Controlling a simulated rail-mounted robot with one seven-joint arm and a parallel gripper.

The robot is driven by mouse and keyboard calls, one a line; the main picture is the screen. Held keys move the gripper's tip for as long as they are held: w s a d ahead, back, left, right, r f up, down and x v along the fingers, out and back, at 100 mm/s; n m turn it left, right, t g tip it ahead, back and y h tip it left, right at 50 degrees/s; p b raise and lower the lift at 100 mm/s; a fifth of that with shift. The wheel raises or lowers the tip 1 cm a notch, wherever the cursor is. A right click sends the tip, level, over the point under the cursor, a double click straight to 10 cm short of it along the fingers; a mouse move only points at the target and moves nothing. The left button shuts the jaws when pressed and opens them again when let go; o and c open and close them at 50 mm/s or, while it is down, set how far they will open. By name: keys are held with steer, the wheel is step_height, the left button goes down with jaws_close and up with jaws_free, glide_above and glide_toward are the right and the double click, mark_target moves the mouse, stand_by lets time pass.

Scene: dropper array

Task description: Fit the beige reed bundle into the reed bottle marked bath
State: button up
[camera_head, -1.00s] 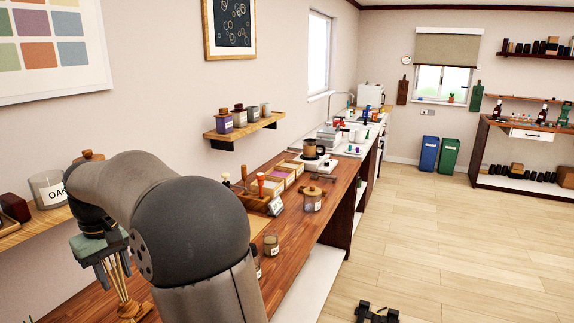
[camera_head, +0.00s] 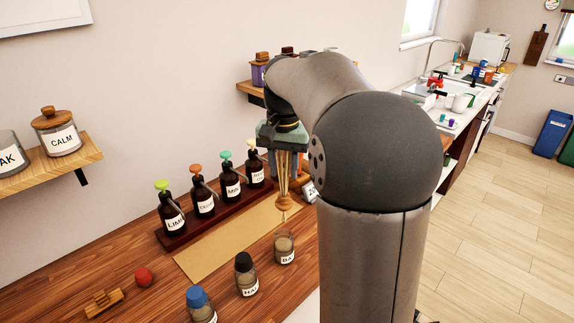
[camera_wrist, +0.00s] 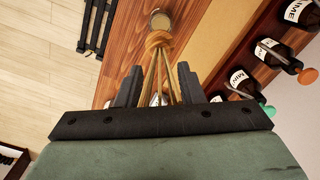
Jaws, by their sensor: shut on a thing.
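My gripper (camera_head: 283,158) is shut on the beige reed bundle (camera_head: 283,184), which hangs below it with thin reeds and a tan knob-like collar at the lower end. In the wrist view the bundle (camera_wrist: 159,62) runs out between my fingers (camera_wrist: 158,86). A small open glass bottle (camera_head: 285,248) with a white label reading "BA", the rest cut off at its side, stands on the wooden counter, below and in front of the bundle. A round glass mouth (camera_wrist: 160,21) shows just past the collar in the wrist view. The bundle is above the counter, apart from the labelled bottle.
A black-capped bottle (camera_head: 245,275) and a blue-capped one (camera_head: 200,305) stand front left of it. Several brown pump bottles (camera_head: 204,199) stand in a dark rack (camera_head: 222,213) behind. A tan mat (camera_head: 215,252) lies clear between. A red ball (camera_head: 143,277) is at left.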

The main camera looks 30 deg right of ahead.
mark_target(283, 195)
steer(key=shift+s+a, duration=0.1)
steer(key=shift+a, duration=0.15)
steer(key=shift+d+f+b, duration=0.1)
steer(key=shift+f+b, duration=1.15)
steer(key=shift+f, duration=0.9)
steer(key=shift+f+b, duration=2)
steer(key=shift+f, duration=1.3)
steer(key=o, duration=1)
